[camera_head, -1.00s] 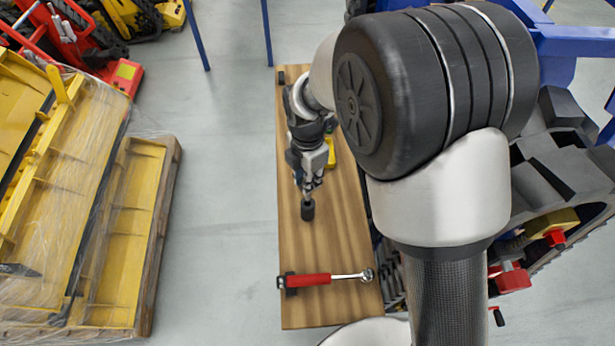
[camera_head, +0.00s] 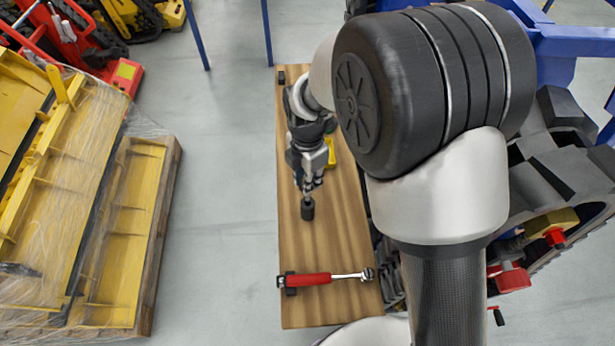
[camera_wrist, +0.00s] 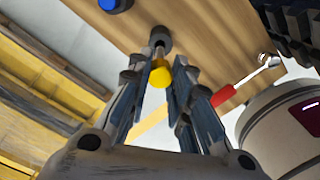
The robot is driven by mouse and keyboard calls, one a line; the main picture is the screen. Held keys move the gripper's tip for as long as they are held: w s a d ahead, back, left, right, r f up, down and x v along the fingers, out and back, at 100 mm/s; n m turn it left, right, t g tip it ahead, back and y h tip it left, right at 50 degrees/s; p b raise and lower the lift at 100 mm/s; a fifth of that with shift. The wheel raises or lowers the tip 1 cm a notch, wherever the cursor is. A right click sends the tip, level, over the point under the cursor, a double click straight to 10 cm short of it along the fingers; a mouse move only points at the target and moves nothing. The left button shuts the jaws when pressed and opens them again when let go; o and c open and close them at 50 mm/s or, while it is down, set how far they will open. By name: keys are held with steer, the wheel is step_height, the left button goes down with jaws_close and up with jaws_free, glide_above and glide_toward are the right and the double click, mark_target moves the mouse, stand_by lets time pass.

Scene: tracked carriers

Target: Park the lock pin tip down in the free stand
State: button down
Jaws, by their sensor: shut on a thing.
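The lock pin shows in the wrist view as a yellow knob (camera_wrist: 160,76) with a short metal shank beyond it. My gripper (camera_wrist: 160,84) is shut on it, with a finger on each side of the knob. It also shows in the head view (camera_head: 308,187), pointing down towards the board. A dark round stand (camera_head: 307,209) is directly below the pin; it also shows in the wrist view (camera_wrist: 160,37). The shank lines up with this stand and overlaps it in the picture. I cannot tell how deep the tip is, or whether it is inside.
A wooden board (camera_head: 300,250) carries these things. A red-handled ratchet wrench (camera_head: 308,280) lies across its near end. A blue-topped dark piece (camera_wrist: 113,4) is at the wrist view's top edge. A yellow item (camera_head: 331,152) lies beside my gripper. A tracked machine (camera_head: 560,150) stands on the right.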

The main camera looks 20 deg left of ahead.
mark_target(307, 199)
steer(key=shift+f+b, duration=2.8)
steer(key=shift+f, duration=1.65)
steer(key=c, duration=1.4)
jaws_free()
steer(key=shift+o, duration=0.2)
steer(key=shift+r, duration=0.15)
step_height(307, 199, up, 12)
steer(key=shift+f, duration=0.1)
